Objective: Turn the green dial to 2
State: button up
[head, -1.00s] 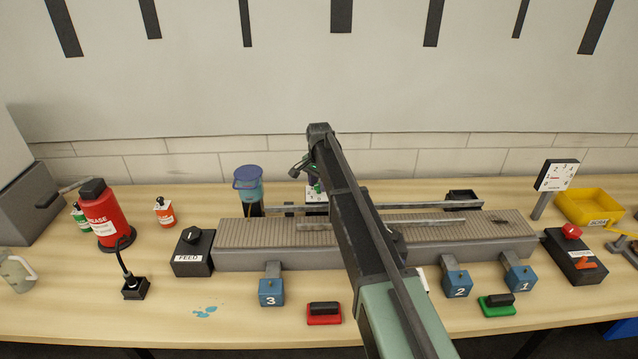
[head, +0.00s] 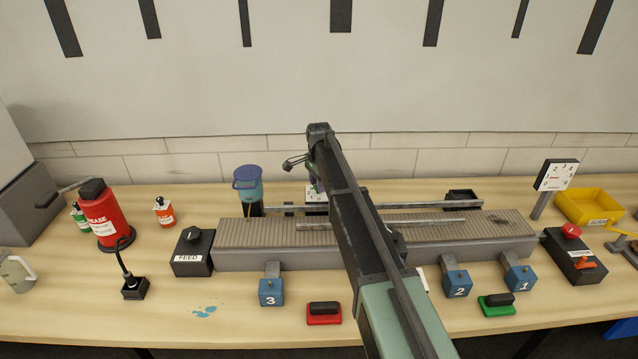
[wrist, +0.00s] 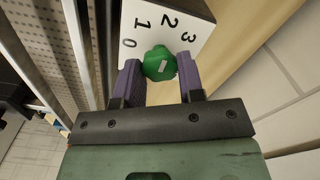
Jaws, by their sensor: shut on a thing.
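The green dial (wrist: 158,64) sits on a white panel (wrist: 190,15) with the numbers 0, 1, 2 and 3 around it in the wrist view. A short white mark shows on the dial's face; I cannot tell for sure which number the dial points to. My gripper (wrist: 161,73) is shut on the dial, with one purple finger on each side. In the head view, the white panel (head: 316,195) shows behind the conveyor, and my arm hides part of it. My gripper there is small and mostly hidden.
The conveyor (head: 260,233) runs in front of the dial's panel, with metal rails along it. A blue bucket (head: 248,185) stands left of the panel, and a dark box (head: 462,198) stands to the right. The wall is close behind.

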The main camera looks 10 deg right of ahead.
jog(key=o, duration=0.9)
notch_tip(320, 180, up, 11)
jog(key=p, duration=1.1)
jog(key=shift+f, duration=0.1)
